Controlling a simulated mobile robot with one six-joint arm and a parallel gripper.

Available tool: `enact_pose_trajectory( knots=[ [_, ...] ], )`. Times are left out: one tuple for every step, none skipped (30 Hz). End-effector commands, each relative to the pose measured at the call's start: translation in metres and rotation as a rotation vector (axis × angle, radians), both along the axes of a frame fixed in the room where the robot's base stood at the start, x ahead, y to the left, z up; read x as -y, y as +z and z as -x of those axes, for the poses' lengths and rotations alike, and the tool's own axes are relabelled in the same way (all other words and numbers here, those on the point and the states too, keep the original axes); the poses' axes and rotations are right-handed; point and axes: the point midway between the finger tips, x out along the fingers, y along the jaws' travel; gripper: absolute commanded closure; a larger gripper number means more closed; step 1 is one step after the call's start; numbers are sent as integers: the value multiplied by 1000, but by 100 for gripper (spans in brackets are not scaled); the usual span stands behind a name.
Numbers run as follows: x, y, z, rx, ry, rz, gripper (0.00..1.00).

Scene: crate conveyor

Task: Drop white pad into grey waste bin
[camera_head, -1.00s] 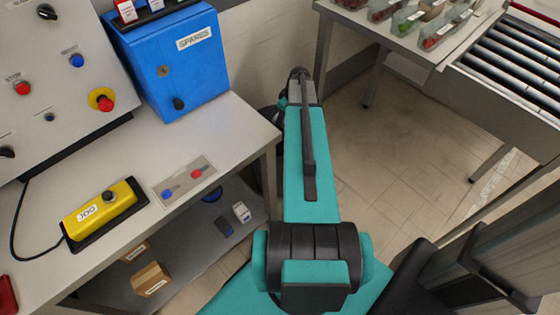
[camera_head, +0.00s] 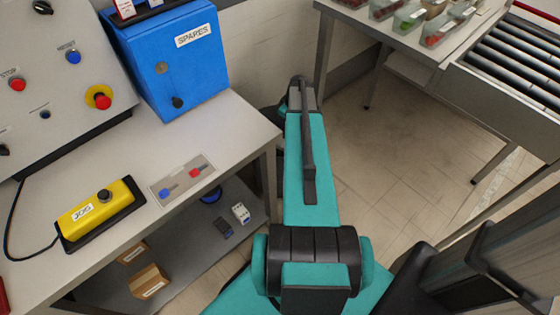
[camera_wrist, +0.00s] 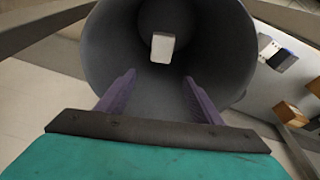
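The grey waste bin (camera_wrist: 235,50) fills the middle of the wrist view, and I look into its round, open mouth. The white pad (camera_wrist: 162,47) shows inside the bin's outline, beyond my fingertips and apart from them. I cannot tell whether it rests on the bottom or is still in the air. My gripper (camera_wrist: 158,82) has its two purple fingers spread, with nothing between them, at the bin's mouth. In the head view my arm hides the gripper, and the pad is not visible there.
A workbench (camera_head: 120,175) with a blue spares box (camera_head: 170,65) and a yellow jog pendant (camera_head: 98,212) stands left. Its lower shelf (camera_head: 190,262) holds small boxes. A table with packed trays (camera_head: 405,18) and a roller conveyor (camera_head: 520,55) stand right. Floor between is clear.

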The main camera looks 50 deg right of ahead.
Motion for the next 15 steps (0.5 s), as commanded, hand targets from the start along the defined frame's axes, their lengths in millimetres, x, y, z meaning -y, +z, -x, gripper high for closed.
enact_pose_trajectory(
  knots=[
    [0,0,0,0,0,0,40],
    [0,0,0,0,0,0,40],
    [0,0,0,0,0,0,40],
    [0,0,0,0,0,0,40],
    [0,0,0,0,0,0,40],
    [0,0,0,0,-1,0,40],
    [0,0,0,0,-1,0,40],
    [0,0,0,0,-1,0,40],
    [0,1,1,0,-1,0,40],
    [0,2,1,0,-1,0,40],
    [0,3,1,0,-1,0,40],
    [1,5,2,0,-1,0,40],
    [1,7,2,0,-1,0,40],
    [1,9,3,0,-1,0,40],
    [1,12,4,0,-1,0,40]
  ],
)
